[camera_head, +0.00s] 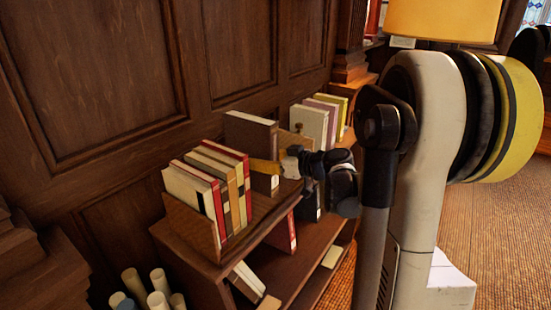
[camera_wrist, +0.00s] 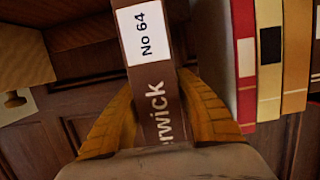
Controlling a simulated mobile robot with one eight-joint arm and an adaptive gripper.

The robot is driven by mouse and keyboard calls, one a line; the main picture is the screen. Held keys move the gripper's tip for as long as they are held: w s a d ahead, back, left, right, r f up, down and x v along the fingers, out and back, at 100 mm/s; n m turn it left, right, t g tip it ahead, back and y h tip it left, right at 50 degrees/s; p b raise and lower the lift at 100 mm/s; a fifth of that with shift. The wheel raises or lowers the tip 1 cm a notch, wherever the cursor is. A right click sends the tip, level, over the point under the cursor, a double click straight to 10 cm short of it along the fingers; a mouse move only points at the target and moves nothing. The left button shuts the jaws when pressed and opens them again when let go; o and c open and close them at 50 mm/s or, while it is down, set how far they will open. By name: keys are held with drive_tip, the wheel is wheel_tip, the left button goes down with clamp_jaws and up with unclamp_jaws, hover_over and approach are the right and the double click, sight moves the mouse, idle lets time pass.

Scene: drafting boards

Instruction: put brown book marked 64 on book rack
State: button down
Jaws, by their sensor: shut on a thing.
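The brown book marked 64 (camera_wrist: 155,75) is between the two yellow fingers of my gripper (camera_wrist: 158,92) in the wrist view. Its white "No 64" label faces the camera. In the head view the brown book (camera_head: 250,134) stands roughly upright, with my gripper (camera_head: 268,167) shut on its spine side. The wooden book rack (camera_head: 190,228) is on top of the low shelf, with several cream, red and tan books at its left end. The held book is to the right of that row, with a gap between. Its lower edge is partly hidden, so I cannot tell whether it touches the rack.
The row's red book (camera_wrist: 243,65) stands close to the right finger in the wrist view. More books (camera_head: 310,122) stand behind my gripper. The low shelf (camera_head: 235,272) holds other books below. Rolled papers (camera_head: 157,300) stand at lower left, and a panelled wall (camera_head: 90,75) is behind.

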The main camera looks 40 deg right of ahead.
sight(253, 173)
drive_tip(key=shift+w+a+f, duration=0.6)
drive_tip(key=shift+w+a, duration=0.1)
drive_tip(key=shift+a, duration=0.1)
wheel_tip(253, 173, down, 4)
drive_tip(key=b, duration=0.2)
drive_tip(key=shift+b, duration=0.3)
drive_tip(key=shift+r, duration=0.1)
drive_tip(key=c, duration=1.1)
unclamp_jaws()
drive_tip(key=shift+o, duration=0.2)
